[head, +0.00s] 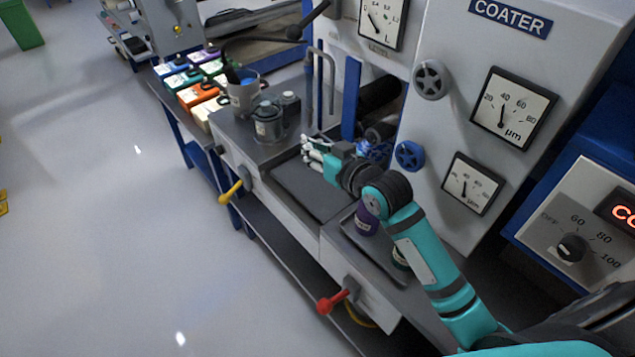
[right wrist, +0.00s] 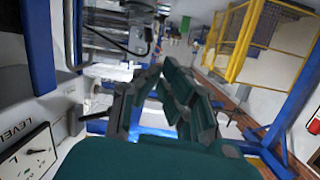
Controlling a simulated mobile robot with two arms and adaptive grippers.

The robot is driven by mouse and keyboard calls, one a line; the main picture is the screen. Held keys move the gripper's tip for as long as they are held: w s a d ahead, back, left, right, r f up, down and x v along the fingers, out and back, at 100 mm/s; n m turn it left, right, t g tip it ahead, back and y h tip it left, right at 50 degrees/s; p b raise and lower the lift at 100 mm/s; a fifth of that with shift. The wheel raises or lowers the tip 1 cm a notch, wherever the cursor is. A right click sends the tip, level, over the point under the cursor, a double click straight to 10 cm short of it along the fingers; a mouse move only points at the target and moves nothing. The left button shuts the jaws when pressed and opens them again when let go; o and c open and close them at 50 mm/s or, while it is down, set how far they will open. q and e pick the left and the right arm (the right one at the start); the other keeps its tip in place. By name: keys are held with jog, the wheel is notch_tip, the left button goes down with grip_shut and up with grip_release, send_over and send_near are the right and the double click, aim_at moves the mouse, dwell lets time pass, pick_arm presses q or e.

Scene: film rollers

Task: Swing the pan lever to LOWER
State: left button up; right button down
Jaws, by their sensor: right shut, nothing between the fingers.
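No lever in view carries a readable LOWER mark, so I cannot tell which one is the pan lever. A black-knobbed lever (head: 310,18) sticks out at the top of the machine, tilted. A yellow-handled lever (head: 231,191) and a red-handled lever (head: 333,301) stick out of the bench front. My right gripper (head: 310,153) is over the bench by the rollers, apart from all three levers. It is shut and empty; its dark fingers fill the middle of the right wrist view (right wrist: 165,92). My left gripper is out of view.
The coater panel (head: 450,110) with dials stands close to my right arm. A blue handwheel (head: 409,155) is near my wrist. Jars (head: 268,122) and a beaker (head: 242,92) stand on the bench.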

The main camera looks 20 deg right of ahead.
jog(key=s+f+g, duration=0.2)
jog(key=s+f, duration=0.3)
jog(key=f, duration=0.1)
jog(key=shift+a+g+h, duration=0.3)
jog(key=shift+h, duration=0.1)
jog(key=shift+s, duration=0.1)
jog(key=s+d+f+g+h, duration=0.15)
jog(key=s+f+g, duration=0.4)
jog(key=s, duration=0.75)
jog(key=s+d+f+g+h, duration=0.15)
jog(key=s+f+g, duration=0.4)
jog(key=s, duration=0.85)
notch_tip(320, 180, down, 29)
jog(key=s, duration=0.2)
jog(key=s+d+f, duration=0.2)
jog(key=s+f, duration=1.1)
jog(key=s, duration=0.2)
jog(key=shift+s+d+f+h, duration=0.2)
jog(key=shift+s+f+h, duration=0.2)
